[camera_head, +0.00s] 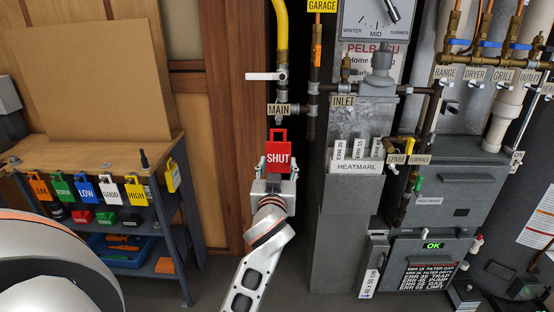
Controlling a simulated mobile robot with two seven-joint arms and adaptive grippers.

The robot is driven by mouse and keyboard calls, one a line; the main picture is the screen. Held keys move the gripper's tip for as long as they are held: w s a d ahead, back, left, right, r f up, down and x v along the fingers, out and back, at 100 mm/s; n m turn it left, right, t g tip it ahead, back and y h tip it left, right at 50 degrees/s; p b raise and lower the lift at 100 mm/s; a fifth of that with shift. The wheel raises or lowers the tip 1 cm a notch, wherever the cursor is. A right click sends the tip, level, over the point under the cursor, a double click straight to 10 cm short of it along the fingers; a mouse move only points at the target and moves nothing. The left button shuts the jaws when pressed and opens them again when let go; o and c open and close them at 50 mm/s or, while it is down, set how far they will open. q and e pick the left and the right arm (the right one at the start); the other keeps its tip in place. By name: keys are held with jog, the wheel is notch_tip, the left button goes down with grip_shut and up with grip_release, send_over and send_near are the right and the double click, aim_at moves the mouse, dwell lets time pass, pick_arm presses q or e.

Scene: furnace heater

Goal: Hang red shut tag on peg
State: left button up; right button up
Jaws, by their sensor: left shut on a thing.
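The red tag (279,159) has white SHUT lettering and a handle-like loop at its top. My left gripper (275,178) is shut on the tag's lower part and holds it upright. I cannot tell which peg is meant. A small black upright piece (144,160) stands at the bench's right end. My right gripper is not in view.
A wooden bench (95,150) at left carries several coloured hanging tags (85,188) along its front. A white valve handle (265,76) sticks out above the MAIN label. Right of the tag stand the grey HEATMARL cabinet (345,205) and pipes with labelled valves.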

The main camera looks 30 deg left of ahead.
aim_at(278, 150)
pick_arm(q)
jog(key=shift+w+a+r, duration=0.4)
jog(key=shift+w+r, duration=0.05)
jog(key=shift+r, duration=0.05)
jog(key=f+b+x, duration=0.1)
jog(key=b+x, duration=0.1)
jog(key=x, duration=0.7)
jog(key=shift+w+a+f+b, duration=0.25)
jog(key=shift+a+f+b, duration=0.05)
jog(key=shift+f+b, duration=0.1)
dwell(0.4)
dwell(0.7)
jog(key=o, duration=1)
